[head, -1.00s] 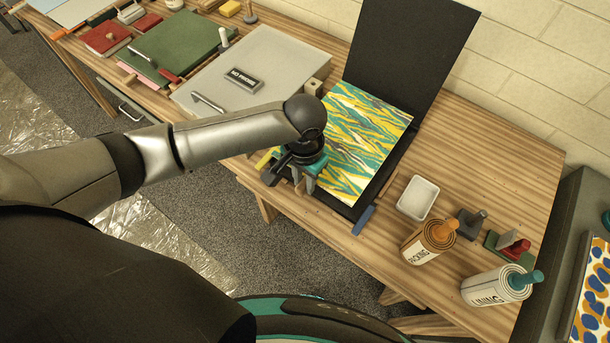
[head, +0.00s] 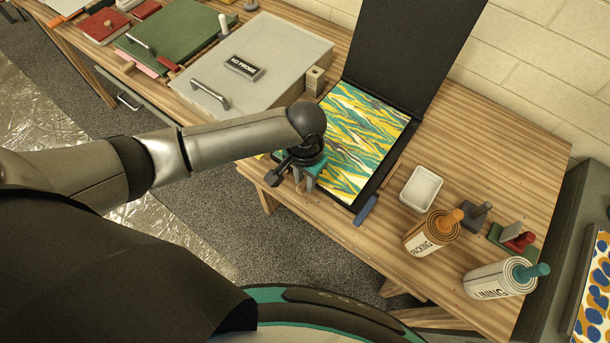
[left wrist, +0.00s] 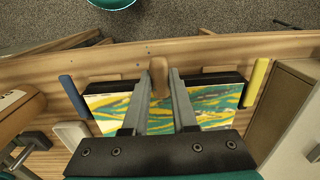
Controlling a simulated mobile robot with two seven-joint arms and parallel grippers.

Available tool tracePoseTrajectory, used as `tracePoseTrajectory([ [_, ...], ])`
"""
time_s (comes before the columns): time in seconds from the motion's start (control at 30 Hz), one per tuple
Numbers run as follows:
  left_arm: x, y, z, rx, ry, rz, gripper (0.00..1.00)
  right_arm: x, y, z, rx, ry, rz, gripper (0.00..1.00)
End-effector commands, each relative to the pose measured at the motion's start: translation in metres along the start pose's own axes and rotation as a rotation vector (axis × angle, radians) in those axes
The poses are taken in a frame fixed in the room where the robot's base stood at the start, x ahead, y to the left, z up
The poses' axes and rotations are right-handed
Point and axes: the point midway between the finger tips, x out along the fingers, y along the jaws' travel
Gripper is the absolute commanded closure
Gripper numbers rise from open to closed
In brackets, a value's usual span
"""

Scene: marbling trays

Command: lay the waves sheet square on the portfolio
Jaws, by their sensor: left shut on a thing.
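The waves sheet (head: 365,135), with wavy yellow, teal and white bands, lies over the black base of the open portfolio (head: 385,178). The portfolio's black cover (head: 410,45) stands up at the back. A dark margin shows along the sheet's right edge. The sheet looks nearly parallel to the base; I cannot tell whether it touches it everywhere. My left gripper (head: 307,185) is at the sheet's front edge, shut on a small wooden grip there. The wrist view shows the grip (left wrist: 160,75) between the fingertips, with the sheet (left wrist: 215,105) on both sides. My right gripper is out of view.
A blue bar (head: 366,210) lies at the portfolio's front right corner. A white dish (head: 421,188), a packing roll (head: 432,234) and a lining roll (head: 500,278) stand to the right. A grey-topped tray (head: 285,45) is left of the portfolio.

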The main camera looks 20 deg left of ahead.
Motion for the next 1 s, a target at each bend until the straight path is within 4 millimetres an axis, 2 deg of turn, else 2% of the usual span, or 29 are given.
tracePoseTrajectory([
  [0.5,0.034,0.0,0.0,0.0,0.0,0.0,1.0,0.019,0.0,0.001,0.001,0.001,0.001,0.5],
  [1.0,0.039,0.0,0.0,0.001,0.001,0.0,1.0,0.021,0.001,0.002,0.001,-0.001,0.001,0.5],
])
